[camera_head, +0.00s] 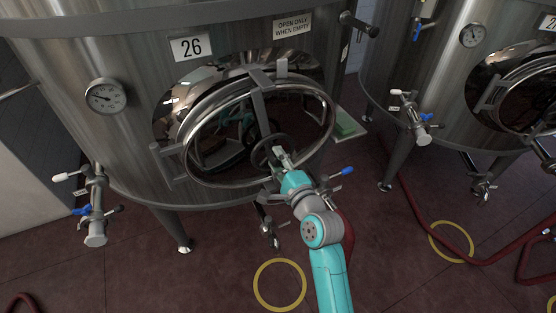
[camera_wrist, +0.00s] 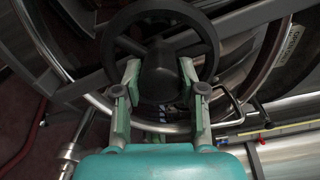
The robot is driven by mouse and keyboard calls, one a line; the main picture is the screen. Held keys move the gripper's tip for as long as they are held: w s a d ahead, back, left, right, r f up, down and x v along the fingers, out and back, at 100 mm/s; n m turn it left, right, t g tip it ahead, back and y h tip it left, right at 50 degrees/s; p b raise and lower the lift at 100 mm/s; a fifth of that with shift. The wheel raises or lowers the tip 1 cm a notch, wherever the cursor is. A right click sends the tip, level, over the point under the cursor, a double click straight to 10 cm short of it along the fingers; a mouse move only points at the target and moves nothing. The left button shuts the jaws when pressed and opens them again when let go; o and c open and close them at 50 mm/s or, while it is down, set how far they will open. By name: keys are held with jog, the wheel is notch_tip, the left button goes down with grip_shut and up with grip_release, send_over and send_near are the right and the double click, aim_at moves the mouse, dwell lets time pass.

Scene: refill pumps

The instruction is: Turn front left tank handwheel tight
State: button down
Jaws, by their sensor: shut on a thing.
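The front left tank (camera_head: 130,130), marked 26, has an oval manway door (camera_head: 187,153) that stands on its front in a bright metal ring. A dark round handwheel (camera_head: 258,157) sits in the middle of the door. My gripper (camera_head: 280,155) reaches it from below. In the wrist view the handwheel (camera_wrist: 208,30) fills the upper middle, with its dark hub (camera_wrist: 160,72) between the two fingers of my gripper (camera_wrist: 160,75). The fingers are shut on the handwheel around its hub. The exact contact faces are partly hidden.
A gauge (camera_head: 106,96) and a sampling valve (camera_head: 95,205) are on the tank's left side. A valve with a blue lever (camera_head: 347,171) is close right of my arm. Another tank (camera_head: 400,60) stands at right. Red hoses (camera_head: 415,215) and yellow floor rings (camera_head: 280,285) are on the floor.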

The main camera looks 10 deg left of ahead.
jog(key=shift+m, duration=0.8)
jog(key=c, duration=0.7)
grip_release()
jog(key=v, duration=1.2)
